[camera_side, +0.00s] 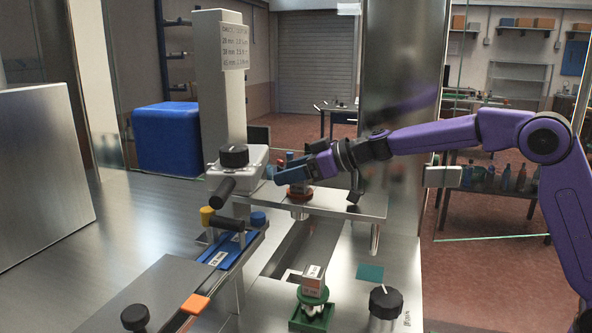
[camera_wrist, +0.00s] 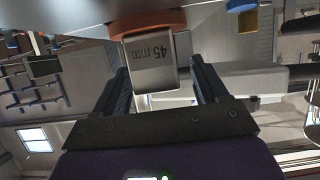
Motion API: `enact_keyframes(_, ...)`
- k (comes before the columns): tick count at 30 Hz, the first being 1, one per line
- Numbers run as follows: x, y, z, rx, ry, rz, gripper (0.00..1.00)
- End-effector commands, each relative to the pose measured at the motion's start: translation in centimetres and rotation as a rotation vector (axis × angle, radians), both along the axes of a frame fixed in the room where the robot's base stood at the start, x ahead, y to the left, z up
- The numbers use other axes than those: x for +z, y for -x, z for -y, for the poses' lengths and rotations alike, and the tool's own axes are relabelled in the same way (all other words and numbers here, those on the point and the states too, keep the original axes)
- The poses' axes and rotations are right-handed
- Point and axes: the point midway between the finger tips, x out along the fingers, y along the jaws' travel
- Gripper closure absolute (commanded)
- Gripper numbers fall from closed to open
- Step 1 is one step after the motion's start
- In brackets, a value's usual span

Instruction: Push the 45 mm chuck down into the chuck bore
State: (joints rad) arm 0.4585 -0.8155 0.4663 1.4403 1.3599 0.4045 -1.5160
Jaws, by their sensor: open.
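The 45 mm chuck (camera_wrist: 155,62) is a pale metal block with a "45 mm" label and an orange-red collar, seen upside down in the wrist view. In the side view its red collar (camera_side: 299,191) sits at the raised steel plate (camera_side: 345,204), with a metal part showing just below the plate. My gripper (camera_side: 292,172) is at the chuck's upper part. In the wrist view its blue fingers (camera_wrist: 163,78) are open, one on each side of the block. The chuck bore is hidden under the collar, so I cannot tell how deep the chuck sits.
A white housing with a black knob (camera_side: 233,156) stands just left of my gripper. A green-collared block (camera_side: 313,283) stands in front in a green holder. A blue rail (camera_side: 228,250), yellow and blue round pieces, and a dial (camera_side: 385,302) are nearby. A steel column (camera_side: 392,130) rises behind.

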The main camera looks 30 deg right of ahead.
Motion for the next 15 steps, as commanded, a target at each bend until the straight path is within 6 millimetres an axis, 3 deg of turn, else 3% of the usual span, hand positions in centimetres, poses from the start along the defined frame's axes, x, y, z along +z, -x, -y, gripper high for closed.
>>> enact_keyframes(7,0.5,1.2,1.3,-0.001,0.002,-0.005,0.27)
enact_keyframes(15,2.7,4.7,4.7,-0.001,0.0,0.0,0.27)
